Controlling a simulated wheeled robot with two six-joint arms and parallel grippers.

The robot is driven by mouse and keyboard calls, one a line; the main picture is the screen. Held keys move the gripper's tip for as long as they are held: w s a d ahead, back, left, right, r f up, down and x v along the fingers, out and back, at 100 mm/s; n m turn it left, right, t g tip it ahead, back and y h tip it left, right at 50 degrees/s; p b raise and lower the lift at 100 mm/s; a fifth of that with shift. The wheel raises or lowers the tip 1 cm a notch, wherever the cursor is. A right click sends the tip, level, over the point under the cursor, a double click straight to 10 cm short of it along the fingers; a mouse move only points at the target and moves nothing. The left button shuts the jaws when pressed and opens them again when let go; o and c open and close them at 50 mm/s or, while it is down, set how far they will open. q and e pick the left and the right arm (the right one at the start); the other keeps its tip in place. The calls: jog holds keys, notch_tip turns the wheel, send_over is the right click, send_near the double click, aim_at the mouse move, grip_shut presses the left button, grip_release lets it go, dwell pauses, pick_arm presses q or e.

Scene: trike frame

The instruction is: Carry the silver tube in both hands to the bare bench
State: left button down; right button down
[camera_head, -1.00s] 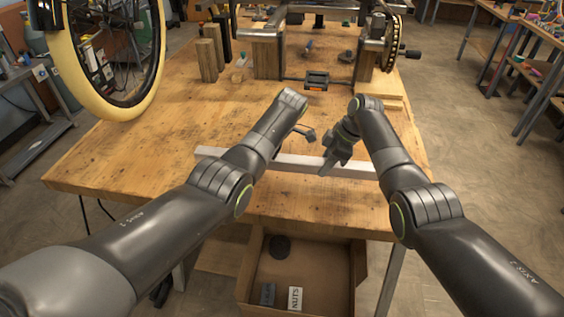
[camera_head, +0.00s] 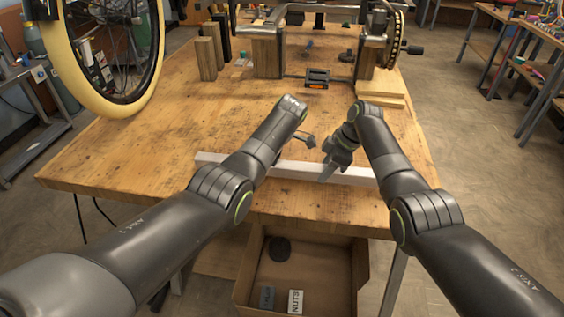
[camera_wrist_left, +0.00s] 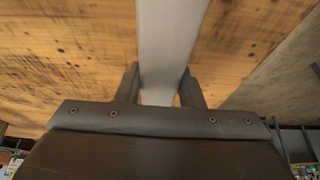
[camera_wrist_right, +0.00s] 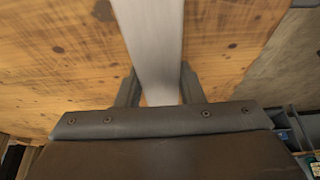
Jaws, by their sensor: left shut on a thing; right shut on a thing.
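The silver tube (camera_head: 212,159) is a long, straight, square-edged bar. It lies crosswise over the near part of the wooden bench, and I cannot tell whether it touches the top. My right gripper (camera_head: 327,172) is shut on it right of its middle. The right wrist view shows the tube (camera_wrist_right: 153,40) between the two fingers (camera_wrist_right: 158,92). My left gripper is mostly hidden behind its own arm in the head view. In the left wrist view its fingers (camera_wrist_left: 159,90) are shut on the tube (camera_wrist_left: 168,40).
The wooden bench (camera_head: 130,150) carries a trike frame (camera_head: 267,55), wooden blocks (camera_head: 206,58) and a black pedal (camera_head: 317,77) at the back. A cream-tyred wheel (camera_head: 75,90) stands at left. An open cardboard box (camera_head: 330,275) is below the near edge. Other benches (camera_head: 535,50) stand at far right.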

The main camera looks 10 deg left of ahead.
pick_arm(q)
jog(key=shift+f+b, duration=0.4)
jog(key=shift+f, duration=0.1)
pick_arm(e)
jog(key=shift+f, duration=0.55)
pick_arm(q)
jog(key=c, duration=1)
grip_release()
pick_arm(e)
jog(key=c, duration=1)
grip_release()
pick_arm(q)
jog(key=shift+o, duration=0.2)
pick_arm(e)
jog(key=shift+o, duration=0.2)
pick_arm(q)
jog(key=v, duration=1.1)
jog(key=shift+d+r, duration=0.2)
jog(key=shift+r, duration=0.2)
pick_arm(e)
jog(key=shift+r, duration=0.15)
jog(key=v, duration=1.1)
jog(key=shift+d+r, duration=0.15)
jog(key=shift+r, duration=0.25)
